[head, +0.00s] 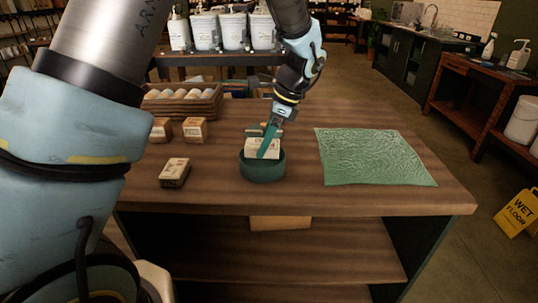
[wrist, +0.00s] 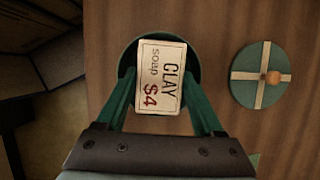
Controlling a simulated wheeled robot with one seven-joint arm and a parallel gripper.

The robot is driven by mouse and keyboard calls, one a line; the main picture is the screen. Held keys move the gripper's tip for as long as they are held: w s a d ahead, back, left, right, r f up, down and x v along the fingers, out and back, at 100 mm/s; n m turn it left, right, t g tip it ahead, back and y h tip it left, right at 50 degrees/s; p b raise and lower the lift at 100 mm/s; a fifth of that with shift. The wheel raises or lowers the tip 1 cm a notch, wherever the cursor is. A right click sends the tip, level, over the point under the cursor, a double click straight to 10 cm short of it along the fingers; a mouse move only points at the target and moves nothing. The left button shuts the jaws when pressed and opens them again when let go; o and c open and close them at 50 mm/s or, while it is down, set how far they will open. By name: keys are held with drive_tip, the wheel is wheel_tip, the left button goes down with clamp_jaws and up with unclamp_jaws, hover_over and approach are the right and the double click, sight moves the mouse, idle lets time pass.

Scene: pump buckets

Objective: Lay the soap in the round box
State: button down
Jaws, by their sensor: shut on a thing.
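The soap (wrist: 158,77) is a pale block whose label reads "CLAY soap $4". My gripper (wrist: 158,95) is shut on it, with one green finger on each side. In the head view my gripper (head: 270,142) points down and the soap (head: 258,149) shows at the mouth of the round box. The round box (head: 262,171) is dark green and open, standing near the table's front edge. In the wrist view the box (wrist: 127,58) lies beneath the soap, which hides most of its inside. I cannot tell whether the soap touches the box floor.
A round green lid (wrist: 247,92) with a pale ribbon cross and a knob lies beside the box. A green textured cloth (head: 376,156) covers the table's right part.

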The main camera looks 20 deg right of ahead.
sight(265, 156)
drive_tip(key=shift+f+p, duration=0.45)
drive_tip(key=shift+f, duration=1.9)
drive_tip(key=shift+f, duration=0.1)
drive_tip(key=shift+c, duration=1.4)
unclamp_jaws()
drive_tip(key=b+v, duration=0.3)
drive_tip(key=v, duration=0.9)
